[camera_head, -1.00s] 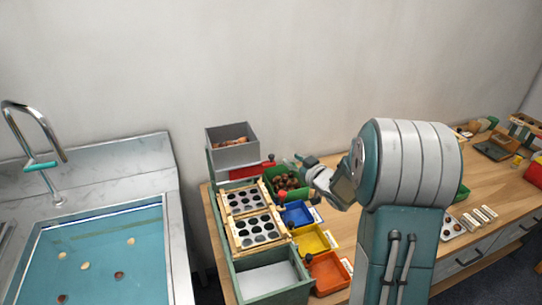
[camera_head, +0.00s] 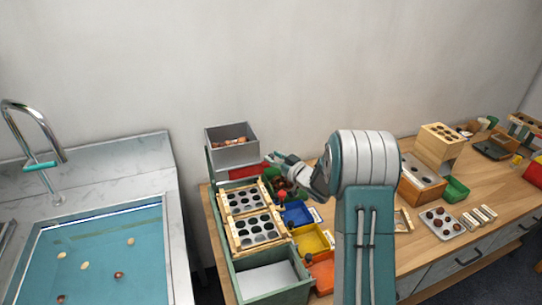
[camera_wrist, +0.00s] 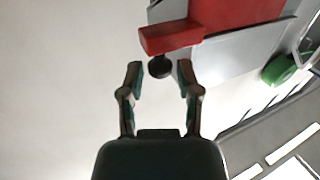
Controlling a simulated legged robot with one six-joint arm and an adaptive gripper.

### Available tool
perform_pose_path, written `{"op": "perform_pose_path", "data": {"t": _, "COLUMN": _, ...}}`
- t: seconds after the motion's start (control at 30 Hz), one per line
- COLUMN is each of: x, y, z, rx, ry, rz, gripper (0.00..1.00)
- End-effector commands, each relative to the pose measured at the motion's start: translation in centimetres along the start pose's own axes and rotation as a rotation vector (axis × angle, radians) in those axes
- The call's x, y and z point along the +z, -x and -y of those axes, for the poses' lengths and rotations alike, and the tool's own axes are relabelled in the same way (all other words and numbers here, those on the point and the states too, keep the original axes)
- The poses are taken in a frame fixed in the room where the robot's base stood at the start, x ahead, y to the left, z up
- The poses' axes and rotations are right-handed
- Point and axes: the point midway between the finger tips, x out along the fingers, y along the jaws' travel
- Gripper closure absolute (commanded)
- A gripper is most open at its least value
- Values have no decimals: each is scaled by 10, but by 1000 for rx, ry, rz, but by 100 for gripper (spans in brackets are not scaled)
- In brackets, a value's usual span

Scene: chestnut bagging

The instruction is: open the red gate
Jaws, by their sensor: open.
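The red gate (camera_head: 246,172) is below the grey bin of chestnuts (camera_head: 231,147) in the head view. In the wrist view the red gate (camera_wrist: 172,37) shows as a red bar with a round black knob (camera_wrist: 160,67) under it. A wider red part runs up behind the bar against a grey panel. My gripper (camera_head: 271,161) is just to the right of the gate. In the wrist view my gripper (camera_wrist: 158,72) is open, with its fingertips on either side of the knob. I cannot tell whether they touch it.
Wooden frames with dark holes (camera_head: 229,203) lie below the gate on a green stand. Blue, yellow (camera_head: 313,238) and orange trays stand beside them. A sink (camera_head: 100,250) is at the left. Wooden boxes (camera_head: 440,142) and a chestnut tray (camera_head: 451,236) are at the right.

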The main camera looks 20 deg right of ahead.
Motion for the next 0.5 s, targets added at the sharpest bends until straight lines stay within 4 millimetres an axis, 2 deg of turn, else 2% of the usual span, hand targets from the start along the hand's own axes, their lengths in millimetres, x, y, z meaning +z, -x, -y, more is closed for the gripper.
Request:
{"op": "perform_pose_path", "data": {"t": 0.17, "x": 0, "y": -14, "z": 0, "rx": 0, "ry": -1, "rz": -1, "gripper": 56}}
{"op": "perform_pose_path", "data": {"t": 0.43, "x": 0, "y": -15, "z": 0, "rx": 1, "ry": -1, "rz": 0, "gripper": 56}}
{"op": "perform_pose_path", "data": {"t": 0.47, "x": 0, "y": -15, "z": 0, "rx": 1, "ry": -1, "rz": 0, "gripper": 69}}
{"op": "perform_pose_path", "data": {"t": 0.5, "x": 0, "y": -15, "z": 0, "rx": 1, "ry": -1, "rz": 0, "gripper": 87}}
